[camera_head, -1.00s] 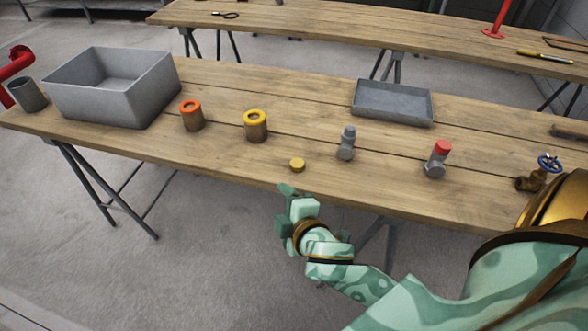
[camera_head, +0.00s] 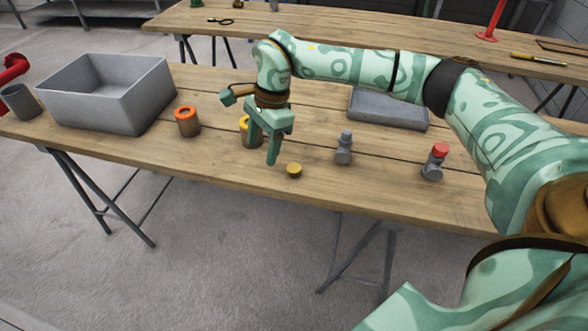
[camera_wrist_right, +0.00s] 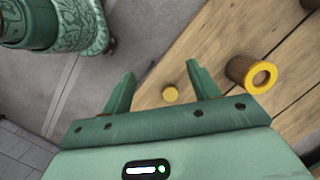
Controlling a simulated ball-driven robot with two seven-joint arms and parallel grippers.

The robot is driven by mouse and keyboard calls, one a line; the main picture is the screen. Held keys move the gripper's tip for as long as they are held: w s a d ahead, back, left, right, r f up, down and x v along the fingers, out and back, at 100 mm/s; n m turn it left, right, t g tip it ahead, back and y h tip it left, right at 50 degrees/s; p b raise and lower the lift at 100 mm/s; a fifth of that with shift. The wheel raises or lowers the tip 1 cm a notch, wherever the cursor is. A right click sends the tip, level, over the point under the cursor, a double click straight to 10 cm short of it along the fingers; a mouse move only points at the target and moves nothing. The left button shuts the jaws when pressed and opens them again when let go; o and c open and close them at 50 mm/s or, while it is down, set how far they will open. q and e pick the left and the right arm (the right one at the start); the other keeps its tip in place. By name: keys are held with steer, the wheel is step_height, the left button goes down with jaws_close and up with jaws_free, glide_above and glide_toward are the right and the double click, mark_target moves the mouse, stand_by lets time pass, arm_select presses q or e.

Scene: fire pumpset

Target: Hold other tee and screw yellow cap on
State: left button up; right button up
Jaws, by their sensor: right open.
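The small yellow cap (camera_head: 294,171) lies on the bench near its front edge. In the right wrist view the cap (camera_wrist_right: 170,94) shows between the two open fingers, apart from both. My right gripper (camera_head: 270,150) is open and empty, above the bench just left of the cap, fingers pointing down. A grey tee (camera_head: 344,148) stands upright with no coloured cap, right of the yellow cap. A second grey tee (camera_head: 433,170) with a red cap (camera_head: 440,150) on top stands farther right. My left gripper is out of view.
A yellow-ringed brown cylinder (camera_head: 246,139) is partly hidden behind my right gripper. An orange-ringed one (camera_head: 187,122) stands left of it. A deep grey bin (camera_head: 105,100) is at far left. A shallow grey tray (camera_head: 385,110) lies behind the tees, partly covered by my arm.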

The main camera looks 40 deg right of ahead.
steer(key=d+r+m+h, duration=0.1)
steer(key=d+r+h, duration=0.1)
steer(key=d, duration=0.6)
steer(key=shift+w+d+r+h, duration=0.2)
steer(key=shift+d+r+h, duration=0.1)
steer(key=shift+r, duration=0.55)
steer(key=shift+a, duration=0.1)
arm_select(q)
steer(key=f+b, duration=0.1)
steer(key=b, duration=0.1)
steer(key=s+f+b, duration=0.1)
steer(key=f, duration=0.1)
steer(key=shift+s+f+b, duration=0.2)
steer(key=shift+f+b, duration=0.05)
steer(key=shift+b, duration=0.15)
arm_select(e)
glide_above(294, 168)
step_height(294, 168, down, 11)
steer(key=shift+a+f, duration=0.1)
steer(key=shift+a, duration=0.05)
steer(key=shift+s, duration=0.1)
